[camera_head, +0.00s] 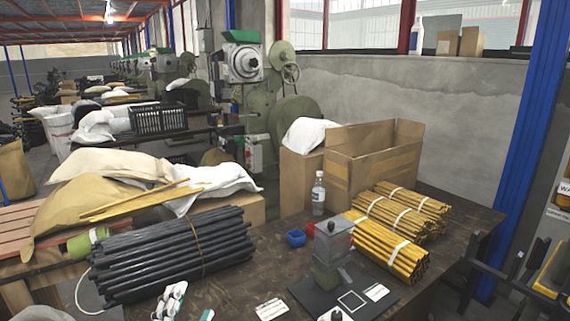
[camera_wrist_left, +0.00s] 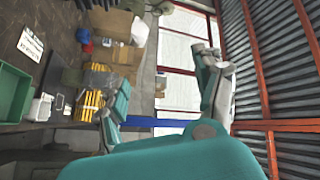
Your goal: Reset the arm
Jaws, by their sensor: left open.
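My left gripper (camera_head: 190,307) shows at the bottom edge of the head view, its pale and teal fingers apart over the front of the dark workbench (camera_head: 235,285). In the left wrist view its two teal-and-grey fingers (camera_wrist_left: 163,75) are spread wide with nothing between them. Most of my left arm is out of the head view. My right gripper is in neither view.
A green tray (camera_wrist_left: 14,92) shows in the wrist view.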

